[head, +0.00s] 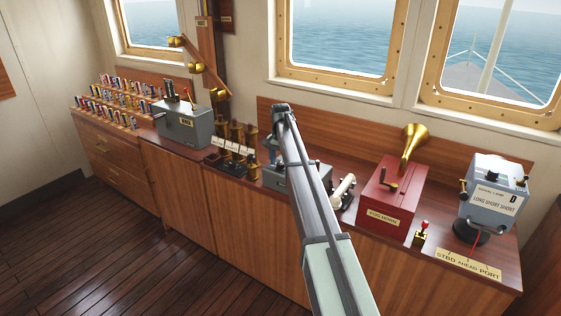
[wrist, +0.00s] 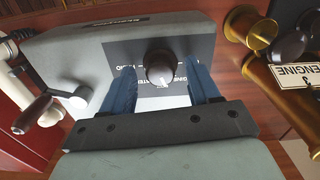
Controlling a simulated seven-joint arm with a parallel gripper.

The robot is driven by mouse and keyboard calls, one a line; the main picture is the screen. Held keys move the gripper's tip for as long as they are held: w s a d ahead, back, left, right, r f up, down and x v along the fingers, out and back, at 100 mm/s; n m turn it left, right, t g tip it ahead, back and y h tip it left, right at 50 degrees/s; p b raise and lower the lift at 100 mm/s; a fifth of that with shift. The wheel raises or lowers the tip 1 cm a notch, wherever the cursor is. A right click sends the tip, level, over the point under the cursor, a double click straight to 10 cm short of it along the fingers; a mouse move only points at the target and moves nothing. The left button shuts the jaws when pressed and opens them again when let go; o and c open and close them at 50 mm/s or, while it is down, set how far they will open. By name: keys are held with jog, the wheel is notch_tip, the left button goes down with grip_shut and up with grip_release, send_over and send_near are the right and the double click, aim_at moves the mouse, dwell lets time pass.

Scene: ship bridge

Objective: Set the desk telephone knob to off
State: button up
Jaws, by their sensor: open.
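The desk telephone (head: 283,181) is a grey box on the wooden counter, partly hidden behind my arm in the head view. In the wrist view its grey casing (wrist: 75,60) carries a dark panel with a round black knob (wrist: 158,62). Lettering surrounds the knob, only partly readable and turned in the picture. A pale mark shows at the knob's lower edge; which setting it marks I cannot tell. My gripper (wrist: 161,75) is open, its two blue fingers on either side of the knob, with visible gaps. In the head view my arm hides most of the gripper.
The red fog horn box (head: 387,200) stands to the right, then the grey signal lamp (head: 495,187). Brass engine levers (head: 236,140) stand close on the other side.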

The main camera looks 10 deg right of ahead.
jog(key=shift+c, duration=0.3)
jog(key=c, duration=1)
jog(key=shift+n, duration=0.4)
jog(key=n, duration=0.2)
jog(key=shift+n, duration=0.4)
jog(key=n, duration=0.3)
jog(key=shift+n, duration=0.3)
jog(key=n, duration=0.6)
jog(key=shift+n, duration=0.4)
